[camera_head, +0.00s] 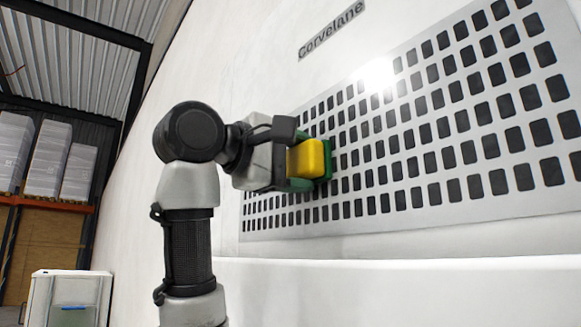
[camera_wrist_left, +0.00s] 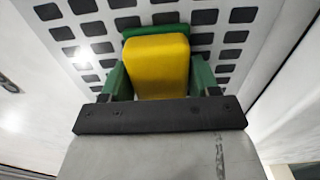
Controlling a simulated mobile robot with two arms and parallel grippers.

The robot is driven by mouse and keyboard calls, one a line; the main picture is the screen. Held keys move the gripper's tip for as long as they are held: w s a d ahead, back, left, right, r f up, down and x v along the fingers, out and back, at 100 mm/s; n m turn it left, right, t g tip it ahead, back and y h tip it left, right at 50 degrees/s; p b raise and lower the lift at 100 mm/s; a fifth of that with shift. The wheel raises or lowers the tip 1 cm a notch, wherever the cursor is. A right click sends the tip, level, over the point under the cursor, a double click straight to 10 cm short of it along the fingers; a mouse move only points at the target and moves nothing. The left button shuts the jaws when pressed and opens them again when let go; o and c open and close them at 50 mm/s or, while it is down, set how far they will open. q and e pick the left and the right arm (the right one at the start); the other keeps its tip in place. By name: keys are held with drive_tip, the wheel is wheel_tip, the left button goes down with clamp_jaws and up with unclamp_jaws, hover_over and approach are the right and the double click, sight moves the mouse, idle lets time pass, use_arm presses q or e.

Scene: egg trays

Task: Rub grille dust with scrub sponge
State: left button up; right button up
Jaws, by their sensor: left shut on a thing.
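The scrub sponge (camera_head: 306,158) is a yellow block with a green scrubbing face. My left gripper (camera_head: 298,163) is shut on it, and the green face is turned to the grille (camera_head: 400,140), a pale panel with rows of dark slots on a white wall. In the left wrist view the sponge (camera_wrist_left: 158,66) sits between the two green fingers, with its green edge against or very near the grille (camera_wrist_left: 225,22). I cannot tell for sure whether it touches. No dust can be made out on the grille. My right gripper is not in view.
The white wall (camera_head: 260,85) bears a "Corvelane" label (camera_head: 331,29) above the grille. A pale ledge (camera_head: 400,275) runs below it. At the left stand a white box (camera_head: 68,290) and a shelf (camera_head: 60,203) with wrapped stacks (camera_head: 47,158).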

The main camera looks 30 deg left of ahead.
sight(308, 156)
use_arm(q)
drive_tip(key=shift+s+d+b, duration=0.2)
drive_tip(key=shift+s+d, duration=0.15)
drive_tip(key=shift+d, duration=0.45)
drive_tip(key=shift+s+d+b, duration=0.2)
drive_tip(key=shift+s+d, duration=0.1)
drive_tip(key=shift+d, duration=0.45)
drive_tip(key=shift+s+d+f, duration=0.1)
drive_tip(key=shift+s+d, duration=0.1)
drive_tip(key=shift+d, duration=0.35)
drive_tip(key=shift+s+d+b, duration=0.25)
drive_tip(key=shift+d, duration=0.3)
drive_tip(key=shift+s+d+b, duration=0.2)
drive_tip(key=shift+d+b, duration=0.05)
drive_tip(key=shift+d, duration=0.3)
drive_tip(key=shift+s+d, duration=0.2)
drive_tip(key=shift+d, duration=0.4)
drive_tip(key=shift+s+d+b, duration=0.25)
drive_tip(key=shift+s+d, duration=0.1)
drive_tip(key=shift+d, duration=0.5)
drive_tip(key=shift+s+d+b, duration=0.25)
drive_tip(key=shift+s+d, duration=0.15)
drive_tip(key=shift+d, duration=0.5)
drive_tip(key=shift+s+d+b, duration=0.25)
drive_tip(key=shift+s+d, duration=0.1)
drive_tip(key=shift+d, duration=0.5)
drive_tip(key=shift+a, duration=0.1)
